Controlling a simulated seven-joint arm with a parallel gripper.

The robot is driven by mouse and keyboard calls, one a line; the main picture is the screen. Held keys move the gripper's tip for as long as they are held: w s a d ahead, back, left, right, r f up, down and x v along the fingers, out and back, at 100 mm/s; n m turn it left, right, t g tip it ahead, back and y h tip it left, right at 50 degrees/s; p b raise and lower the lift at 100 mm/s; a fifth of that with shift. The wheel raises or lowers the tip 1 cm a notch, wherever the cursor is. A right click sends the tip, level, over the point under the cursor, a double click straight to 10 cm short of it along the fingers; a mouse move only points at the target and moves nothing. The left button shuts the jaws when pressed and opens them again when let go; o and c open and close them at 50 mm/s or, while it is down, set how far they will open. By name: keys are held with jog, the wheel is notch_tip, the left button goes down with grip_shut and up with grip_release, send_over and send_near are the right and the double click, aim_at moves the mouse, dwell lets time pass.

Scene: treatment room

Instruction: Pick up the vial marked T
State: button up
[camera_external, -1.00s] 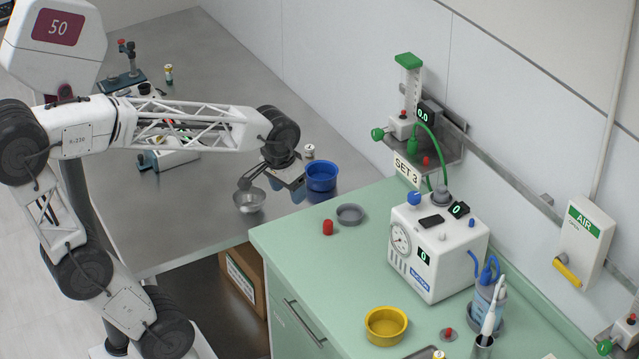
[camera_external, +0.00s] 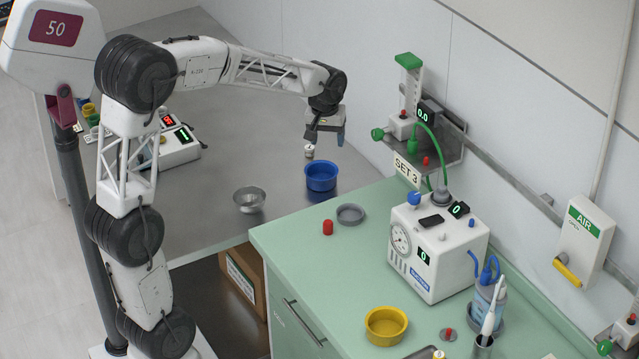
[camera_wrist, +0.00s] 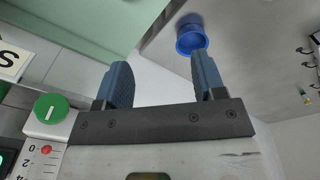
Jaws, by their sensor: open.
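A small pale vial (camera_external: 309,151) stands on the grey metal table just behind and left of the blue bowl (camera_external: 320,177). I cannot read its mark, so I cannot tell if it is the vial marked T. My gripper (camera_external: 325,136) is open and empty, raised above and behind this vial. In the wrist view, my two blue fingers (camera_wrist: 160,70) are spread with nothing between them. The blue bowl (camera_wrist: 192,40) shows beyond the right finger.
A metal bowl (camera_external: 249,199) sits left of the blue bowl. A white device (camera_external: 172,147) stands at the table's left. The green counter (camera_external: 290,238) holds a red cap (camera_external: 328,227), a grey dish (camera_external: 351,214), a yellow bowl (camera_external: 386,326) and a suction unit (camera_external: 438,245).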

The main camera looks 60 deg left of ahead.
jog(key=w+a+f+n, duration=0.2)
jog(key=w+a+f, duration=0.2)
jog(key=a, duration=0.4)
jog(key=w+a+f+n, duration=0.2)
jog(key=w+a+f, duration=0.25)
jog(key=a, duration=0.25)
jog(key=n+g, duration=0.1)
jog(key=n, duration=0.3)
send_over(310, 147)
notch_tip(310, 147, down, 12)
jog(key=shift+s+a+r, duration=0.1)
jog(key=shift+s+r, duration=0.05)
jog(key=shift+r, duration=0.05)
jog(key=shift+f, duration=1.3)
jog(key=shift+f, duration=2.6)
jog(key=c, duration=1)
